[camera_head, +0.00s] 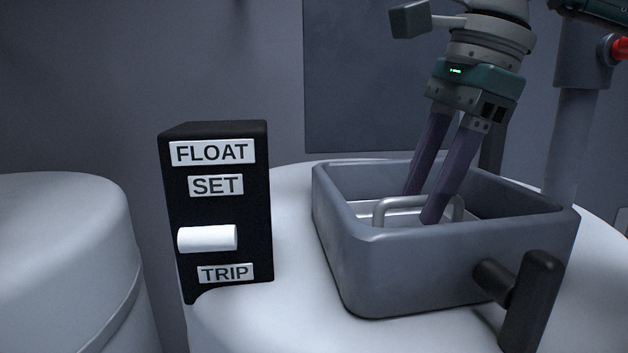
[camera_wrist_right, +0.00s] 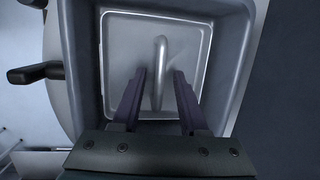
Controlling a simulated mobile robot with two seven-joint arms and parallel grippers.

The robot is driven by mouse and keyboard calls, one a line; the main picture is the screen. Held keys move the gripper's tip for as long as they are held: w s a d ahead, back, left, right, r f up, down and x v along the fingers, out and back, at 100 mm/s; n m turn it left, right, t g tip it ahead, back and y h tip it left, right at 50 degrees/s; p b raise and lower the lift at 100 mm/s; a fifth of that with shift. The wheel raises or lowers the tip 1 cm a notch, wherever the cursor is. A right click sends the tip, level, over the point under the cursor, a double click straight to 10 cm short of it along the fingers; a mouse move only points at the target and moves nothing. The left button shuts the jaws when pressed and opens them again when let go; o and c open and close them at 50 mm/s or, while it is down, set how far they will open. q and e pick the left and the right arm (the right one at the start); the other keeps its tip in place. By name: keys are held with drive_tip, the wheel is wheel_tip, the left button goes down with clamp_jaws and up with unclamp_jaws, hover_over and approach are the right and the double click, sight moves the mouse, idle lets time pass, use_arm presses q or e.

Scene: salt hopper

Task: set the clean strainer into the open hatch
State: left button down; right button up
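The strainer (camera_head: 365,212) is a pale metal square pan with an upright bar handle (camera_head: 380,207). It lies inside the open hatch (camera_head: 345,262), a grey square box with raised walls on a white rounded top. In the right wrist view the strainer (camera_wrist_right: 125,48) sits within the hatch walls (camera_wrist_right: 232,60), and no dirt shows on it. My right gripper (camera_head: 420,207) reaches down into the hatch. Its two dark purple fingers (camera_wrist_right: 160,76) stand either side of the handle, with gaps between them and the bar. My left gripper is not in view.
A black box (camera_head: 220,215) labelled FLOAT, SET and TRIP, with a white lever (camera_head: 207,238) near TRIP, stands left of the hatch. A black handle (camera_head: 532,300) juts from the hatch's front right. Another white rounded vessel (camera_head: 65,260) is at the left.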

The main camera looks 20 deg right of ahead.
drive_tip(key=shift+r, duration=0.1)
drive_tip(key=shift+r+p, duration=0.3)
drive_tip(key=shift+p, duration=0.15)
drive_tip(key=p+v, duration=0.7)
drive_tip(key=v, duration=0.5)
drive_tip(key=shift+a+f, duration=0.15)
